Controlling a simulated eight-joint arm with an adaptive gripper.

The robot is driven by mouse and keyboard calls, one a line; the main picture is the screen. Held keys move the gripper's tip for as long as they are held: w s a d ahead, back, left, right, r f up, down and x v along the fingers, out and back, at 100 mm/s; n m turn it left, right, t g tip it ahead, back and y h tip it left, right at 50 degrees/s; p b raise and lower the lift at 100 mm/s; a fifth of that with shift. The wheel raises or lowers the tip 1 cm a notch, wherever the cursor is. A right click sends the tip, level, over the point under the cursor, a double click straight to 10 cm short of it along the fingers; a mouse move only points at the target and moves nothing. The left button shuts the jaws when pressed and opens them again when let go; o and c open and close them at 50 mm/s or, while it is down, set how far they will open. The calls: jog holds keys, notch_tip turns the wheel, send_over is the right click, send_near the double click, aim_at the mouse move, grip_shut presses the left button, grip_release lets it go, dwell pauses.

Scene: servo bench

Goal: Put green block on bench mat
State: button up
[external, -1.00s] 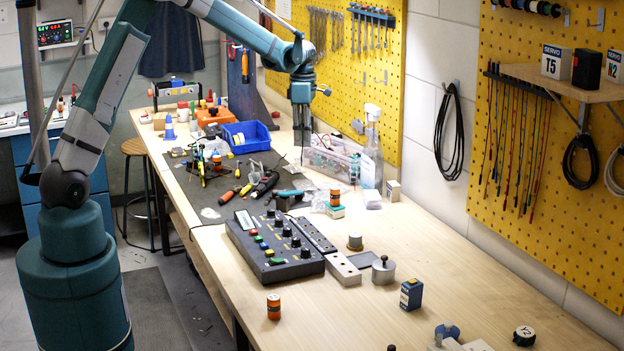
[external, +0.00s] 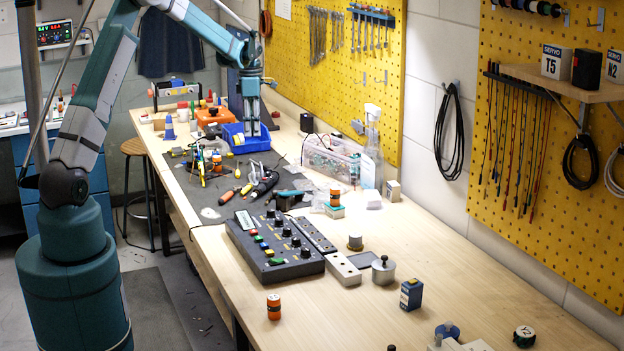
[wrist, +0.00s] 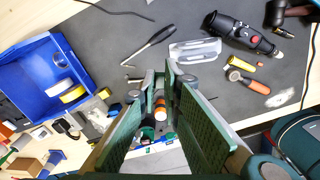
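A small block with a green-teal side and a pale top (external: 335,212) sits on the wood at the right edge of the dark bench mat in the external view; I cannot tell for sure that it is the green block. An orange-capped bottle stands at it. The grey bench mat (external: 212,214) lies mid-bench and fills much of the wrist view (wrist: 110,45). My gripper (external: 252,132) hangs over the far part of the bench, by the blue bin. Its two green fingers show in the wrist view (wrist: 161,78), apart with a narrow gap and nothing visibly held.
The blue bin (external: 232,145) holds tape rolls; it is left in the wrist view (wrist: 25,85). Screwdrivers and a black rotary tool (wrist: 240,32) lie on the mat. A clear box (external: 328,160) and spray bottle stand right. The front wood is partly free.

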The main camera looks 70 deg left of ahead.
jog(key=shift+f, duration=1.7)
jog(key=shift+f, duration=0.15)
jog(key=shift+f, duration=3)
jog(key=shift+w, duration=0.1)
jog(key=shift+f, duration=1.9)
jog(key=shift+f, duration=0.15)
jog(key=o, duration=0.3)
jog(key=shift+o, duration=0.2)
jog(key=shift+r, duration=0.25)
